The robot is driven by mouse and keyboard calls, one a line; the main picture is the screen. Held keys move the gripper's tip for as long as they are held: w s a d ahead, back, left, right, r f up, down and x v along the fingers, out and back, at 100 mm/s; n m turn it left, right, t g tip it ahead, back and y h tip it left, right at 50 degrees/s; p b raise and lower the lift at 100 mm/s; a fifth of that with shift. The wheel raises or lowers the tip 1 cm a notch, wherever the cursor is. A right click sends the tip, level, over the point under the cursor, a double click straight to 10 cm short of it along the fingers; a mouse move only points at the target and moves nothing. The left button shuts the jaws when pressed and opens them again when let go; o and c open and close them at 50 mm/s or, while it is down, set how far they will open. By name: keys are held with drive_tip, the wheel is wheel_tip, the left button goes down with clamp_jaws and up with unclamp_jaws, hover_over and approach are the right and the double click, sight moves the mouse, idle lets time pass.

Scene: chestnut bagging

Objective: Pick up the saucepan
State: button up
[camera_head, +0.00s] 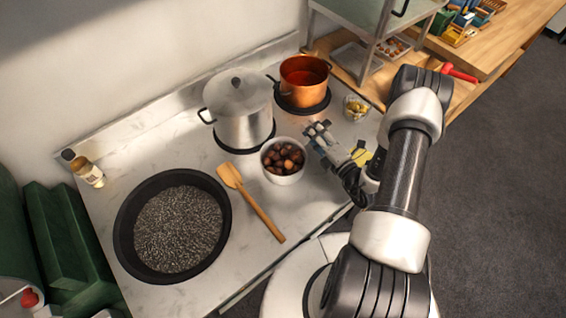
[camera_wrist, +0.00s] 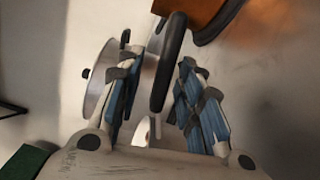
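A copper saucepan (camera_head: 304,77) with an orange-red inside sits upright on a black round plate (camera_head: 302,106) at the back right of the white counter, with a dark handle at its left. Part of its copper side (camera_wrist: 206,10) shows at the top of the wrist view. My gripper (camera_head: 319,131) is in front of the saucepan and apart from it, right of the white bowl. In the wrist view my gripper (camera_wrist: 158,66) has its two fingers spread with nothing held between them.
A lidded steel pot (camera_head: 241,112) stands left of the saucepan. A white bowl (camera_head: 284,178) of chestnuts is close to my gripper. A wooden spatula (camera_head: 255,205) and a wide black pan (camera_head: 127,240) lie farther left.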

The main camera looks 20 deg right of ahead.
drive_tip(key=shift+c, duration=0.4)
clamp_jaws()
drive_tip(key=shift+r, duration=0.15)
